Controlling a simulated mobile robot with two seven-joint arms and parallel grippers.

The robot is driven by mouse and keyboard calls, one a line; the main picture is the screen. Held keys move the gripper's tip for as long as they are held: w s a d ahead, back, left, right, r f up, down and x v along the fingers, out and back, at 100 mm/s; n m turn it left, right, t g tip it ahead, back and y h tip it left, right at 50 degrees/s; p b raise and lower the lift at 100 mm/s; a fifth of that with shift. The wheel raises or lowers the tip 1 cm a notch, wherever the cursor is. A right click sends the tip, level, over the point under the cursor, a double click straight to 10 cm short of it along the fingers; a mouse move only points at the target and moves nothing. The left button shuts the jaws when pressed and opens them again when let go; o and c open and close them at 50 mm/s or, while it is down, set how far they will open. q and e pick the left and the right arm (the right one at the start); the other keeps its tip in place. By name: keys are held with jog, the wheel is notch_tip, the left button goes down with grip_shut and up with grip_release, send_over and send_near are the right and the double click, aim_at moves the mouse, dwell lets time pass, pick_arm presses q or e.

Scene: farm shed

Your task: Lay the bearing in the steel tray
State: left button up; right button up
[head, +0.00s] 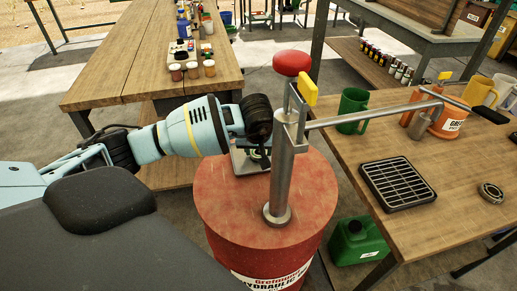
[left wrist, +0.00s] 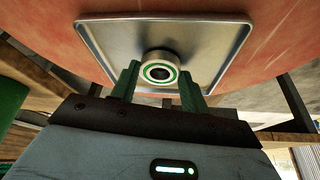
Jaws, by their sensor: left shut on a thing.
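The steel tray (head: 240,166) lies on top of the red drum (head: 224,211), partly hidden behind my left gripper and the pump post. In the left wrist view the tray (left wrist: 212,62) is a shallow square with a raised rim. My left gripper (head: 256,152) points down over the tray. Its green fingers (left wrist: 160,80) are shut on a bearing (left wrist: 160,68), a metal ring with a green seal. The bearing is over the inside of the tray; I cannot tell whether it touches the tray floor. My right gripper is out of view.
A pump post (head: 285,172) with a long handle (head: 372,112) stands on the drum, close right of my gripper. The right table holds a black grate (head: 397,185), another bearing (head: 490,193), and a green mug (head: 352,109). A green jerrycan (head: 356,241) stands below.

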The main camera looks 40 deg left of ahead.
pick_arm(q)
jog(key=shift+f, duration=0.15)
jog(key=o, duration=1.1)
jog(key=shift+r, duration=0.45)
jog(key=v, duration=0.7)
jog(key=shift+s+f, duration=0.1)
